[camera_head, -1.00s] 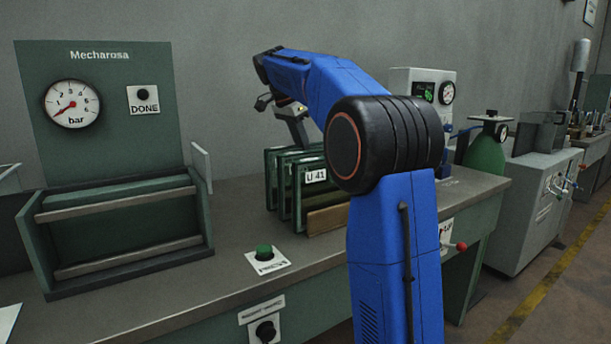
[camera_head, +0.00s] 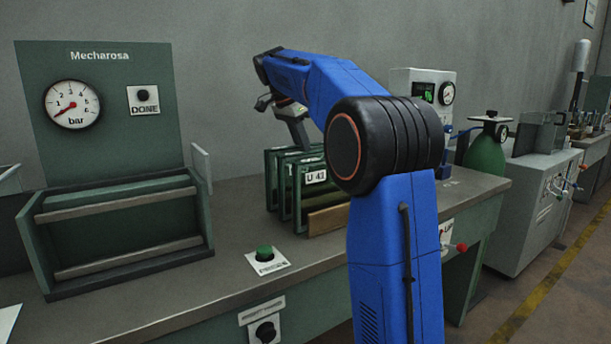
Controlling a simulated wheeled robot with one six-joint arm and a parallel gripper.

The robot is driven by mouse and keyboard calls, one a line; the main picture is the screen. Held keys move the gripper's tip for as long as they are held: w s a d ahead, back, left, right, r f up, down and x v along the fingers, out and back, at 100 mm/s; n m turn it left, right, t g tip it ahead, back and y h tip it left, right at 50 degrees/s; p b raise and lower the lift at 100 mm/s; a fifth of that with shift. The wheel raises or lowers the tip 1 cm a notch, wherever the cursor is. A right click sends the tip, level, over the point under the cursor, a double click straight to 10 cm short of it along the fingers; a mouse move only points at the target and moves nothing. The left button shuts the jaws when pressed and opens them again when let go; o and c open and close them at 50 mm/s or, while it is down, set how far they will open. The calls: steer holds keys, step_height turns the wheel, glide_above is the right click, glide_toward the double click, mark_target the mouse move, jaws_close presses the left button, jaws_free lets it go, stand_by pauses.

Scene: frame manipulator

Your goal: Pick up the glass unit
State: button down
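Several glass units (camera_head: 284,188) with dark green edges stand upright in a row on the workbench. The front one carries a white label that seems to read "U 41" or similar. A wooden strip (camera_head: 327,219) lies at their foot. My gripper (camera_head: 303,146) points down at the top edge of the units, behind the front one. Its fingertips are small and partly hidden, so I cannot tell whether they are open or touching glass. My blue arm covers the right side of the units.
A green press frame (camera_head: 125,235) with metal bars stands on the left, below a panel with a pressure gauge (camera_head: 72,104). A green button (camera_head: 264,253) sits at the bench front. A grey device (camera_head: 424,78) and a green gas cylinder (camera_head: 487,150) stand right. The bench between frame and units is clear.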

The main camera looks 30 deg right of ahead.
steer(key=shift+r, duration=0.1)
steer(key=shift+r, duration=4.95)
steer(key=shift+d, duration=0.1)
